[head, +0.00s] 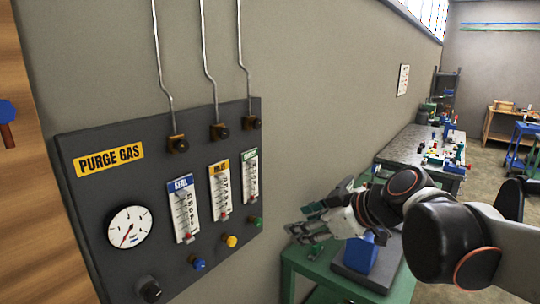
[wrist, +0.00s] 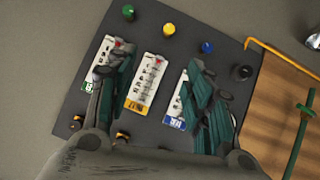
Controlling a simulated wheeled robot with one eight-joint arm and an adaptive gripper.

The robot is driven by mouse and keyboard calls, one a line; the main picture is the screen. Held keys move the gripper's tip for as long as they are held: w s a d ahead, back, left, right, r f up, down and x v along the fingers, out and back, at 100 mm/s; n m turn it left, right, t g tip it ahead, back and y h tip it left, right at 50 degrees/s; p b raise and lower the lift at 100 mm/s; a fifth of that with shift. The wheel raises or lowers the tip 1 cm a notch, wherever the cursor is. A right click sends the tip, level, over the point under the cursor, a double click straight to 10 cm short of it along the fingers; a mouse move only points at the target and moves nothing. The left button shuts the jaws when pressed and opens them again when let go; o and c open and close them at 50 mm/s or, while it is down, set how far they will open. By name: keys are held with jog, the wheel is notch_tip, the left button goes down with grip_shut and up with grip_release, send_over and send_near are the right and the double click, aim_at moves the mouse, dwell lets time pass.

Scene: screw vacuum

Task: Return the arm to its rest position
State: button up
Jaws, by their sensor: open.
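My gripper (head: 316,222) is open and empty at the end of my arm, to the right of the purge gas panel (head: 100,201) in the head view. In the wrist view my gripper (wrist: 160,88) has its two green-padded fingers spread wide in front of the panel (wrist: 170,55). Between and behind the fingers show the flow meters, with the yellow-labelled one (wrist: 148,80) in the middle. The fingers partly hide the green-labelled and blue-labelled meters. In the head view the gripper appears apart from the panel.
A green bench (head: 345,285) with a blue object (head: 360,256) stands below my arm. A longer workbench (head: 407,146) with several small items stands farther back. The panel carries a gauge (head: 130,227) and coloured knobs, including a yellow knob (head: 231,241). Open floor shows at the far right.

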jog(key=s+d+f+m+h+b, duration=0.2)
jog(key=s+d+f+m, duration=0.3)
jog(key=s+f, duration=0.3)
jog(key=s+d+f+m+h+b, duration=0.3)
jog(key=s+d+f+m+h, duration=0.2)
jog(key=s+f, duration=0.3)
jog(key=shift+s+d+m+g+b, duration=0.3)
jog(key=shift+d+m+g, duration=0.15)
jog(key=shift+d, duration=0.2)
jog(key=shift+f, duration=0.1)
